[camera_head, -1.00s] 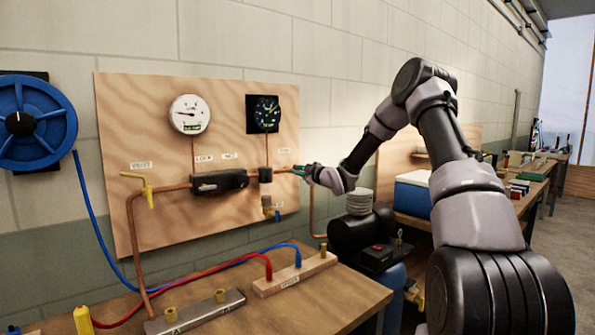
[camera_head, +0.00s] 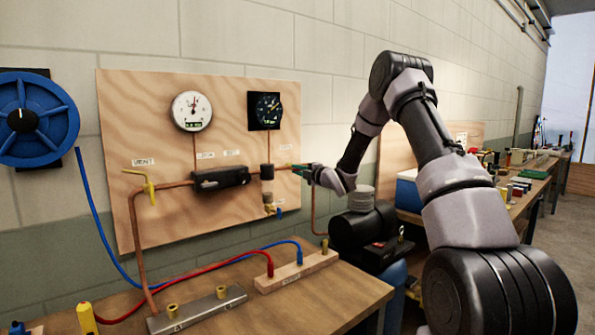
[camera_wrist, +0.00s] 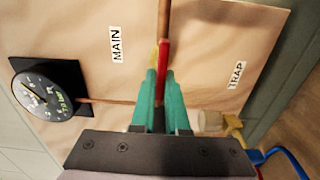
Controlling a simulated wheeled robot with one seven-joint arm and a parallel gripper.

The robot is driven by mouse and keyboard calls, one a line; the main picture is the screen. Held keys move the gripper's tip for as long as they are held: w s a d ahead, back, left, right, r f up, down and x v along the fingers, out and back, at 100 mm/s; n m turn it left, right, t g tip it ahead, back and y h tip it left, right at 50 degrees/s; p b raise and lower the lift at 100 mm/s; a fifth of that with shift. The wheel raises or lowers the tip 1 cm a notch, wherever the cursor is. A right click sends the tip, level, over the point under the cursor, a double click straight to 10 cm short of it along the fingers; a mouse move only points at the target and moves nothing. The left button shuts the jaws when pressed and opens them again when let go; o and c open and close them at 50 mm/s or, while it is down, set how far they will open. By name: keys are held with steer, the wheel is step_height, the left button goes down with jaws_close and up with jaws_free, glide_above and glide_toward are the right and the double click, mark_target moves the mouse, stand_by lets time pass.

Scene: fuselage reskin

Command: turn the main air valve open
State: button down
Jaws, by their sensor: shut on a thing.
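The main air valve's red handle (camera_wrist: 165,86) shows in the wrist view beside the MAIN label (camera_wrist: 117,45). It looks roughly in line with the copper pipe (camera_wrist: 165,18). My gripper (camera_wrist: 158,78) has green fingers closed on the handle, which hides part of it and the valve body. In the head view my gripper (camera_head: 299,169) is at the right edge of the plywood board (camera_head: 225,110), at the end of the pipe run, and hides the valve. The white round gauge (camera_head: 191,111) has its needle pointing about upward.
A black square gauge (camera_head: 265,110) is on the board, also in the wrist view. The TRAP label (camera_wrist: 236,75) is right of the handle there. A yellow VENT lever (camera_head: 148,187) is at left. A bench (camera_head: 340,300) with hoses lies below.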

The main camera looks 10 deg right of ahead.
steer(key=shift+f, duration=0.1)
stand_by(0.4)
steer(key=c, duration=0.9)
jaws_free()
steer(key=v, duration=1.1)
